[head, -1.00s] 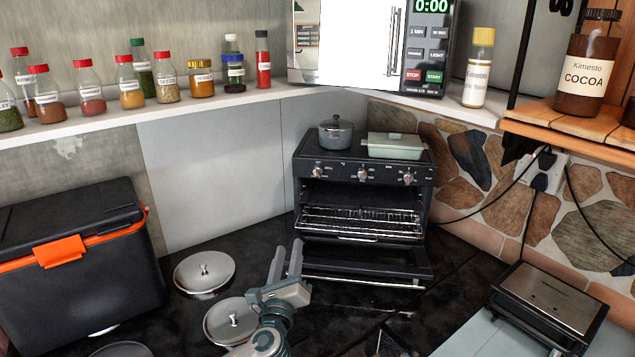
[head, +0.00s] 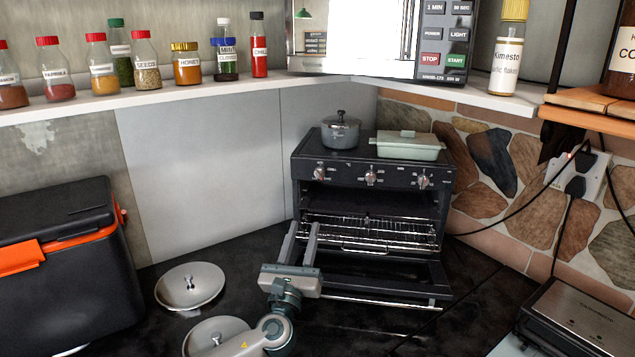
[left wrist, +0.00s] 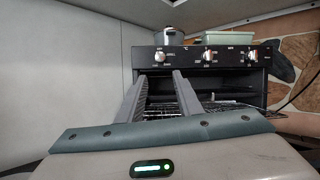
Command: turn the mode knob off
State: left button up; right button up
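A black toaster oven (head: 335,178) stands against the wall with its door (head: 375,275) lowered and its rack showing. Its front panel carries three silver knobs: left (head: 319,173), middle (head: 371,178) and right (head: 424,182). The labels are too small to tell which is the mode knob. The left wrist view also shows the left (left wrist: 159,56), middle (left wrist: 208,56) and right (left wrist: 251,56) knobs. My left gripper (head: 303,226) is open and empty, with a gap between its fingers. It is below the left knob, apart from the knobs. My right gripper is out of view.
A grey pot (head: 340,133) and a pale green dish (head: 408,147) sit on the oven. A black cooler (head: 65,265) stands left, near metal lids (head: 190,284). A grill (head: 580,325) is at lower right. Spice jars line the shelf above.

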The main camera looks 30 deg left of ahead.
aim_at(318, 178)
pick_arm(q)
jog(key=x, duration=1.7)
jog(key=shift+w+a+b, duration=0.1)
jog(key=shift+w+b, duration=0.1)
jog(key=shift+b, duration=0.2)
jog(key=c, duration=0.8)
